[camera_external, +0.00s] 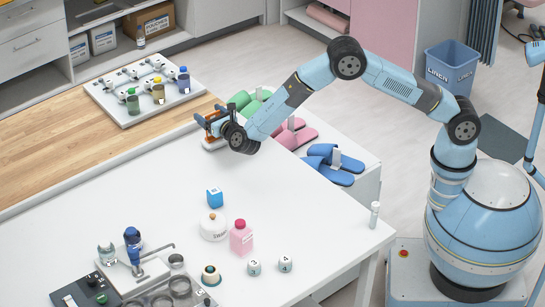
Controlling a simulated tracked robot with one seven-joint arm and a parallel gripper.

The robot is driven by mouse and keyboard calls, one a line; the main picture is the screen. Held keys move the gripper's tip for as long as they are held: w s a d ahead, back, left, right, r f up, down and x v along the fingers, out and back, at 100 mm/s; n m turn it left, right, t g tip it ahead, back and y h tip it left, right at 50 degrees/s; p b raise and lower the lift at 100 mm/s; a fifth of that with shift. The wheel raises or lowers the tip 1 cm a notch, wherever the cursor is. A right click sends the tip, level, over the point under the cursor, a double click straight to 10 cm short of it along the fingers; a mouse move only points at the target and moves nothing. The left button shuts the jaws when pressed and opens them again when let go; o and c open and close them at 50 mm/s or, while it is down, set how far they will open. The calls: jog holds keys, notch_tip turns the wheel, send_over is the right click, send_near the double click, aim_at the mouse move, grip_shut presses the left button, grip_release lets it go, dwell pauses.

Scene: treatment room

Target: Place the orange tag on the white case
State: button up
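My gripper (213,125) is at the right end of the wooden counter top, by the corner of the white table. Orange patches show at its fingers. I cannot tell whether they are the orange tag or part of the gripper. A small white object (212,145) shows just below the gripper and is partly hidden by it. It may be the white case, but I cannot make it out clearly. The gap between the fingers is too small to judge, so I cannot tell whether they are open or shut.
A white tray (125,116) with colored bottles stands left. A blue cube (214,197), white pot (213,228), pink bottle (241,238) and two dice-like blocks (254,267) are on the white table (120,205). Slippers (334,170) lie on a lower shelf behind. The table's middle left is clear.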

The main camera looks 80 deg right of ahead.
jog(key=shift+o, duration=0.8)
jog(key=shift+r, duration=0.1)
jog(key=v, duration=1.2)
jog(key=s+d+r+m+g+y, duration=0.1)
jog(key=s+d+r+m+g, duration=0.2)
jog(key=s+d+r+m, duration=0.35)
jog(key=s+d+r+m+g+y, duration=0.1)
jog(key=s+d+r+m+g, duration=0.2)
jog(key=s+r, duration=0.55)
jog(key=s+d+r+m+g+y, duration=0.1)
jog(key=s+d+r+m+g, duration=0.3)
jog(key=s, duration=0.6)
jog(key=s+a+r+m+t+y, duration=0.1)
jog(key=s+m+y, duration=0.4)
jog(key=s, duration=1.1)
jog(key=s+a+r+m+t+y, duration=0.1)
jog(key=s+a+r+m+y, duration=0.2)
jog(key=s+m, duration=0.5)
jog(key=s+a+y, duration=0.1)
jog(key=s, duration=0.7)
jog(key=shift+s+t+y, duration=0.2)
jog(key=shift+t+y, duration=0.2)
